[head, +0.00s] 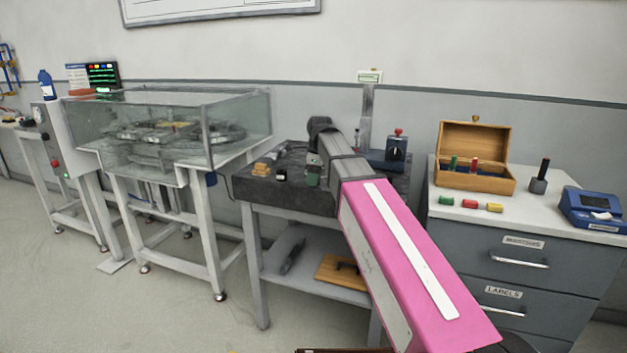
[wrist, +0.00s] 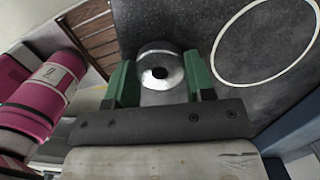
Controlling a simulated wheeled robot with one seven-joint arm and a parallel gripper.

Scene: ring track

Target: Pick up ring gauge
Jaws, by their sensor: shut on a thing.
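The ring gauge (wrist: 172,64) is a silvery metal ring with a dark central hole, seen in the wrist view. My gripper (wrist: 157,77) has its two green fingers shut on it, one on each side. The gripper also shows in the head view (head: 313,175), small and low at the dark stone slab (head: 262,186). The ring gauge cannot be made out in the head view. I cannot tell whether it touches the slab below.
A white outlined circle (wrist: 265,81) marks the slab right of the gripper in the wrist view. Small blocks (head: 262,169) lie on the slab's left. A blue-based instrument (head: 396,148) stands behind. A drawer cabinet (head: 540,262) with an open wooden box (head: 490,181) is at right.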

